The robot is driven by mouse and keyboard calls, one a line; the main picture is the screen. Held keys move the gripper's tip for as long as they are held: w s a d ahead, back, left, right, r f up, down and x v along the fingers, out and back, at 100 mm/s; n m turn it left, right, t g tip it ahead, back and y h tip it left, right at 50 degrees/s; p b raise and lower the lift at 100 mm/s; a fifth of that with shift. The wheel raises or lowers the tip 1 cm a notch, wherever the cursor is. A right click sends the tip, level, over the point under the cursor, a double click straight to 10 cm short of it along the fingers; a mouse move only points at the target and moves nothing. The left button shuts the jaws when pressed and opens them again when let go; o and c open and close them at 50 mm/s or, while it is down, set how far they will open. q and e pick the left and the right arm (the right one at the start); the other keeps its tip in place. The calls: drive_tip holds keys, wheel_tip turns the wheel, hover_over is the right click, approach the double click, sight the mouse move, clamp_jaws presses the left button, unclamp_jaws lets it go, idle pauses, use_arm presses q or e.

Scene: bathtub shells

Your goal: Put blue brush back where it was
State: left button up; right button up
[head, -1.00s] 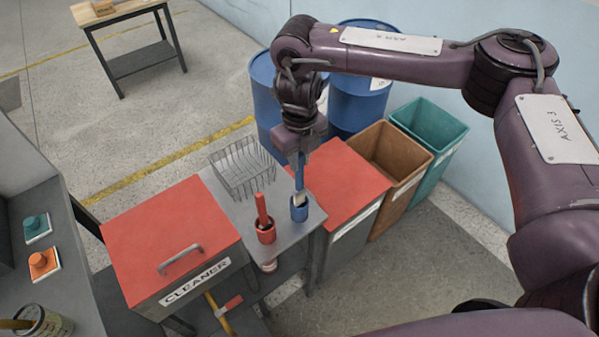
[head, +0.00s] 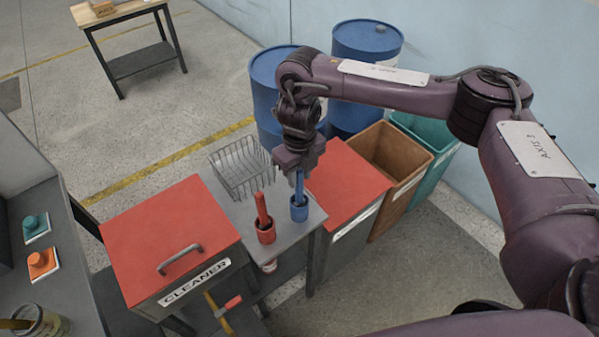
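The blue brush (head: 299,187) stands upright in the blue cup (head: 299,212) on the small grey table (head: 238,214). Its lower end is hidden inside the cup. My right gripper (head: 300,172) points down from above, at the top of the brush handle. The fingers are small and dark here, so I cannot tell if they still grip the handle. My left gripper is not in view.
A red brush (head: 262,208) stands in a red cup (head: 267,235) just left of the blue one. A wire basket (head: 240,173) sits behind. Red-lidded bins (head: 165,235) flank the table; blue drums (head: 366,70) stand behind.

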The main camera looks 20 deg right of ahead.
drive_tip(key=shift+o, duration=0.8)
drive_tip(key=shift+r, duration=0.3)
wheel_tip(320, 180, up, 12)
drive_tip(key=shift+f, duration=0.15)
